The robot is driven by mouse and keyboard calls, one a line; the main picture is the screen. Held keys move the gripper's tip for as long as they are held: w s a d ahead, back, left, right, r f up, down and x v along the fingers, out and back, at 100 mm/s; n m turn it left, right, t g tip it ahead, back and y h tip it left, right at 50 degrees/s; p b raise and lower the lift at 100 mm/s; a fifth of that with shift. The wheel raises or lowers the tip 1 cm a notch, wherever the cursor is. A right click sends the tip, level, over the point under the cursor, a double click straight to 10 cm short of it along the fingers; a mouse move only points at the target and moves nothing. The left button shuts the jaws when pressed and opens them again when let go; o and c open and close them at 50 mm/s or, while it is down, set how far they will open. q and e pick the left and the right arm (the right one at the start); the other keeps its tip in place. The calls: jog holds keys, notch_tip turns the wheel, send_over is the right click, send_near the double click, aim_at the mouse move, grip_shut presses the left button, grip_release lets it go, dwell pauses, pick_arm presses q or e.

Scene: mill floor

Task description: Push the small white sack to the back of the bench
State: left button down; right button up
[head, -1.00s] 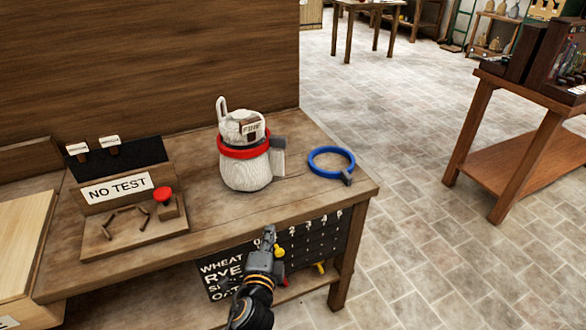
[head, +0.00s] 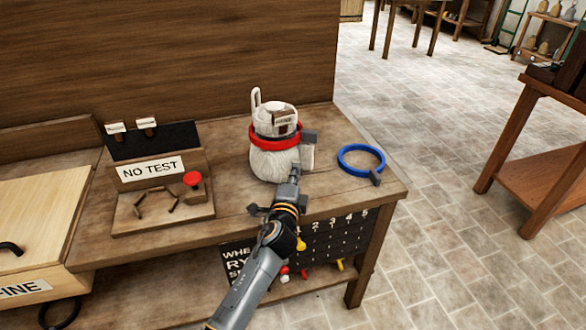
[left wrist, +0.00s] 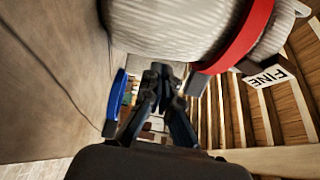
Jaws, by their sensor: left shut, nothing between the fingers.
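The small white sack (head: 273,163) stands upright on the wooden bench (head: 232,205), with a red ring clamp (head: 274,142) around its neck and a tag on it. It stands between the front edge and the back panel. My left gripper (head: 294,172) is shut and empty, with its tips at the front right of the sack's lower part. In the left wrist view the sack (left wrist: 170,28) fills the top, close beyond the shut fingers (left wrist: 160,75); I cannot tell whether they touch it. My right gripper is not in view.
A blue ring clamp (head: 361,160) lies on the bench right of the sack. A "NO TEST" stand (head: 152,170) with a red button (head: 192,179) is at the left. A tall wooden panel (head: 170,60) closes the back. Bare bench top lies left of the sack.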

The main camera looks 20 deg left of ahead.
pick_arm(q)
jog(key=shift+w+a, duration=0.35)
jog(key=shift+a, duration=0.1)
